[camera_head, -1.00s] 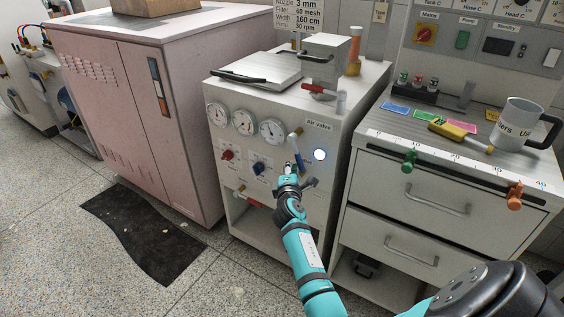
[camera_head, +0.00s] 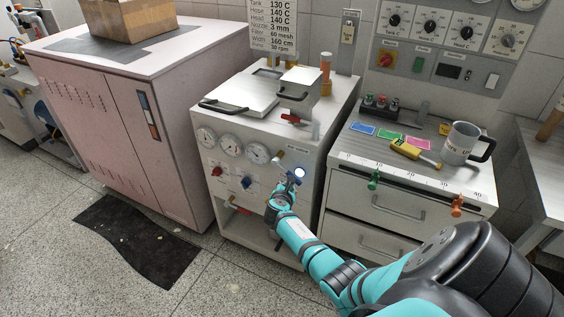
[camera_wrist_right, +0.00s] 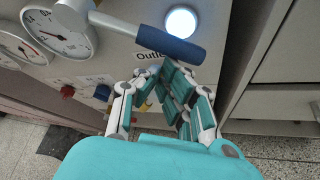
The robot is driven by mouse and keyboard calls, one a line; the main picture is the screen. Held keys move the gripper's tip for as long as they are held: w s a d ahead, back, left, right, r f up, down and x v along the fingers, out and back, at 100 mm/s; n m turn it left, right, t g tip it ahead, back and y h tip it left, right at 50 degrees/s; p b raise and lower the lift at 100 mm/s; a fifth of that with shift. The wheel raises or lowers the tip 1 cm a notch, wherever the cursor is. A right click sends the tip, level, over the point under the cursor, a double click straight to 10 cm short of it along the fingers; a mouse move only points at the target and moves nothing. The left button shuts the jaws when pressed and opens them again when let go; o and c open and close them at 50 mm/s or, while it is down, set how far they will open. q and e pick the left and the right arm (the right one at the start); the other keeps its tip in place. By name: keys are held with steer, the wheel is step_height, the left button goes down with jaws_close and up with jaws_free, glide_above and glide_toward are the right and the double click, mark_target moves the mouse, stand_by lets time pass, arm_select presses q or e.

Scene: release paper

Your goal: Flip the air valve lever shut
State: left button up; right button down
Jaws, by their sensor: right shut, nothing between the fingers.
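The air valve lever (camera_head: 294,178) is on the front panel of the white machine, below its brass fitting (camera_head: 279,155). It slants down to the right, with its blue grip near the round lit light (camera_head: 300,172). In the right wrist view, the lever's blue grip (camera_wrist_right: 170,41) runs across just above the fingertips, and its grey shaft reaches the pivot at upper left. My right gripper (camera_wrist_right: 171,66) is shut and empty, right below the grip; I cannot tell whether it touches. In the head view, my right gripper (camera_head: 284,188) partly covers the panel. My left gripper is not in view.
Dial gauges (camera_head: 231,145), a red knob (camera_head: 217,171) and a blue knob (camera_head: 246,182) sit left of the lever. A drawer cabinet (camera_head: 350,200) stands to the right, a pink cabinet (camera_head: 110,125) to the left. A dark mat (camera_head: 140,245) lies on the floor.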

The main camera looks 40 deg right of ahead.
arm_select(q)
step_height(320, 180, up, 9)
steer(key=p, duration=0.7)
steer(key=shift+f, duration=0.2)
arm_select(e)
steer(key=shift+s+d+r+n+g+h, duration=0.25)
steer(key=shift+s+r+n+g, duration=0.15)
steer(key=shift+r+n+g, duration=0.35)
steer(key=shift+s+d+r+n+g+h, duration=0.2)
steer(key=shift+s+r+n+g, duration=0.35)
steer(key=shift+r, duration=0.35)
steer(key=shift+s+d+r+n+g+h, duration=0.2)
steer(key=shift+s+r+n+g+h, duration=0.1)
steer(key=shift+r+n+g, duration=0.4)
steer(key=shift+r, duration=0.1)
